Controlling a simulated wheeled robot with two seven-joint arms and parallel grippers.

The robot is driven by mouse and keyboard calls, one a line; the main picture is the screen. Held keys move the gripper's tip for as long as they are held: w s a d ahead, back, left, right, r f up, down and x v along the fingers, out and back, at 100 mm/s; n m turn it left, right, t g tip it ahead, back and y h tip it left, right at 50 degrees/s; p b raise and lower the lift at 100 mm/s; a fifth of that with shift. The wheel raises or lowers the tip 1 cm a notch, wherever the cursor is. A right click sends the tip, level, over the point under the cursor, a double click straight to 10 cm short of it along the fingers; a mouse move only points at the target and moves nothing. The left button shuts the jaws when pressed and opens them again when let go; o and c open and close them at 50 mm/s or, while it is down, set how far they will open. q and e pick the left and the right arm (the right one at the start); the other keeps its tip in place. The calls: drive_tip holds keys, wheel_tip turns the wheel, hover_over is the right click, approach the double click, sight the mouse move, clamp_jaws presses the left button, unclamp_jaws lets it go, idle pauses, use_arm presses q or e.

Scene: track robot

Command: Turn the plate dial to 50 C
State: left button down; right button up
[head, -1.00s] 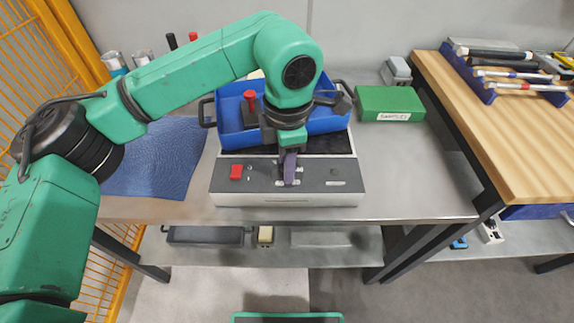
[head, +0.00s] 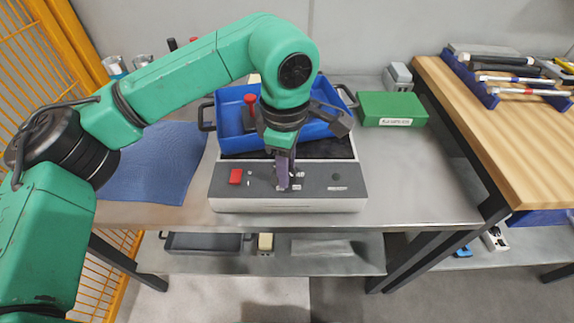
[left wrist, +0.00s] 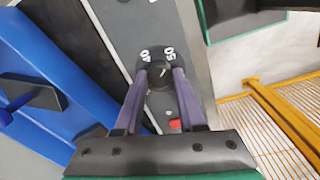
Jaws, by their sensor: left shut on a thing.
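The plate unit (head: 225,203) is a grey box with a dark front panel on the metal bench. Its dial (left wrist: 159,75) is a small dark knob with a white mark, seen in the left wrist view; the mark's exact heading is hard to read. Printed numbers, one of them 50 (left wrist: 168,53), stand beside the dial. My left gripper (head: 284,186) reaches down to the panel and is shut on the dial, its purple fingers on either side of it. In the head view the fingers mostly hide the dial. My right gripper is not in view.
A blue tray (head: 334,129) with a red-topped object (head: 250,106) sits on the plate unit's back part. A red switch (head: 236,176) is left of the dial. A blue cloth (head: 155,165) lies left, a green box (head: 392,108) right.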

use_arm(q)
drive_tip(key=shift+w+r, duration=0.1)
drive_tip(key=shift+r, duration=0.05)
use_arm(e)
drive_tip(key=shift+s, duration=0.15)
use_arm(q)
drive_tip(key=c, duration=0.5)
unclamp_jaws()
drive_tip(key=r, duration=0.4)
drive_tip(key=r+p, duration=0.1)
drive_tip(key=r, duration=0.4)
drive_tip(key=s+r, duration=0.1)
drive_tip(key=r, duration=0.4)
drive_tip(key=shift+a+r+p, duration=0.15)
drive_tip(key=shift+r+p, duration=0.05)
drive_tip(key=shift+p, duration=0.15)
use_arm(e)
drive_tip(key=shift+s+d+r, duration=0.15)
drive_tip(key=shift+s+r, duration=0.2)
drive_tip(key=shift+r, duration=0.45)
